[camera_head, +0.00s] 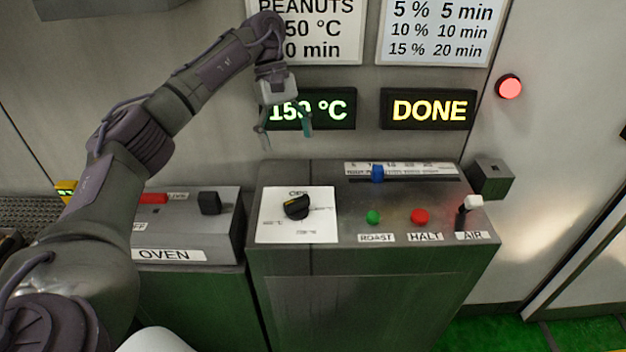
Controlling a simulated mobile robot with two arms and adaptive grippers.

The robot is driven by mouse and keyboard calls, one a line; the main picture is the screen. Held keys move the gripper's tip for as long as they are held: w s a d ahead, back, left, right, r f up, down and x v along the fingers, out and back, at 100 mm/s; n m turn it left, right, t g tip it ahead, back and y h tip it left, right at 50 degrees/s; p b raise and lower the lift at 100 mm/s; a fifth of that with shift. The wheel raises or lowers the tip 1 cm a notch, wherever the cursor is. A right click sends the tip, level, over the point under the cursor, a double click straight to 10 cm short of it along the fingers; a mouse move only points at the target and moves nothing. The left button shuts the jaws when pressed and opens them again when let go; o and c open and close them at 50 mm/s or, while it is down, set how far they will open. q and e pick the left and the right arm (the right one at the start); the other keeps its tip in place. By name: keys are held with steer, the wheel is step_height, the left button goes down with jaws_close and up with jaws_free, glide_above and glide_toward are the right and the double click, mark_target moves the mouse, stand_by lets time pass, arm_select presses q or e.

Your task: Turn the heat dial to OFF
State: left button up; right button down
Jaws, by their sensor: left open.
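The heat dial (296,207) is a black knob on a white plate (268,232) on the top of the grey control console. OFF is printed at the plate's far edge, partly covered by the knob, with other labels at the right, left and near sides. My right gripper is not in view.
Right of the dial are a green ROAST button (373,217), a red HALT button (419,216), a white-tipped AIR lever (473,202) and a blue slider (377,173). Displays read 150 °C (340,108) and DONE (428,109). The OVEN box (180,230) stands left. A red lamp (508,87) glows.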

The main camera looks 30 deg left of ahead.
arm_select(q)
steer(key=b, duration=0.2)
glide_above(296, 199)
steer(key=w+a, duration=0.1)
steer(key=a, duration=0.1)
step_height(296, 199, down, 7)
steer(key=shift+w, duration=0.15)
steer(key=p+x, duration=0.1)
steer(key=x, duration=0.3)
steer(key=shift+d, duration=0.1)
steer(key=shift+d+f, duration=0.1)
steer(key=shift+f, duration=0.35)
steer(key=shift+s, duration=0.25)
steer(key=c, duration=1.1)
steer(key=shift+c, duration=0.2)
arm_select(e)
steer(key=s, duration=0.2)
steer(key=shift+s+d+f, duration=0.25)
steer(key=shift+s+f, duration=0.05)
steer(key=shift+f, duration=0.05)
